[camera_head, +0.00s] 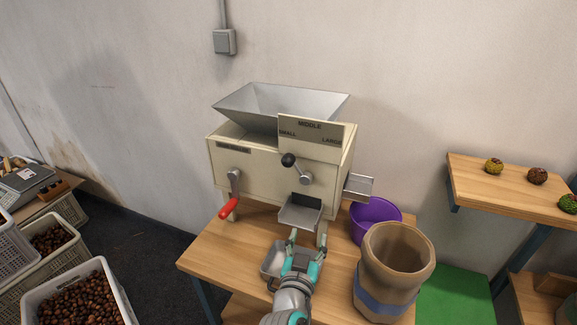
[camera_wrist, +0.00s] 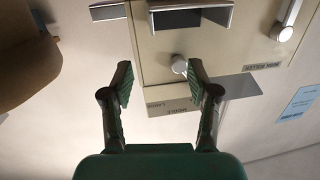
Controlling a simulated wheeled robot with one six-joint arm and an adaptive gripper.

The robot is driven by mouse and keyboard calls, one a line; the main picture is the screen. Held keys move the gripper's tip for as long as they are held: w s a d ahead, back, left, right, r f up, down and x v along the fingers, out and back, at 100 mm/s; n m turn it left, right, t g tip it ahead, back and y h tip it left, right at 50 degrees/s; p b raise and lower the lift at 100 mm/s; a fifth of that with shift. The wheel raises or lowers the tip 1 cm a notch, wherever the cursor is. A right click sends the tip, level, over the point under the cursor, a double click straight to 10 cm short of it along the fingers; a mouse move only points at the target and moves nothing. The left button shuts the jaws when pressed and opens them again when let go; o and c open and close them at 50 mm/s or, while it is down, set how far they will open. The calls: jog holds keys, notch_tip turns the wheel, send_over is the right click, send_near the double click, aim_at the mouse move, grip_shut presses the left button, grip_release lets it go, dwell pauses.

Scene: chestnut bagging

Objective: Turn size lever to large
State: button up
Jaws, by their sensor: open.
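The cream sorting machine (camera_head: 260,165) stands on a wooden table. Its size lever (camera_head: 288,160) has a black ball knob and a grey hub (camera_head: 306,179), and tilts up-left toward SMALL on the label plate (camera_head: 310,132). LARGE is at the plate's right end. My gripper (camera_head: 306,240) is open and empty, low in front of the machine below the front chute (camera_head: 301,211), apart from the lever. In the wrist view, the machine appears inverted; the lever's hub (camera_wrist: 179,64) shows between the open fingers (camera_wrist: 160,78), and the black knob is hard to make out near the right finger.
A red-handled crank (camera_head: 230,207) is left of the lever. A side chute (camera_head: 358,187) sits above a purple bowl (camera_head: 374,220). A metal tray (camera_head: 275,262) lies beside my gripper, and a brown sack (camera_head: 392,275) stands at right. Chestnut crates (camera_head: 80,300) are at left.

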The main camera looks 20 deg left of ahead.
aim_at(286, 164)
jog(key=w+a+r+m+t+h, duration=0.1)
jog(key=w+a+r+m, duration=0.15)
jog(key=a+r, duration=0.85)
jog(key=w, duration=0.3)
jog(key=w+r, duration=0.1)
jog(key=w, duration=0.2)
jog(key=w+d, duration=0.1)
jog(key=w, duration=0.3)
jog(key=shift+d+r, duration=0.1)
jog(key=shift+r, duration=0.3)
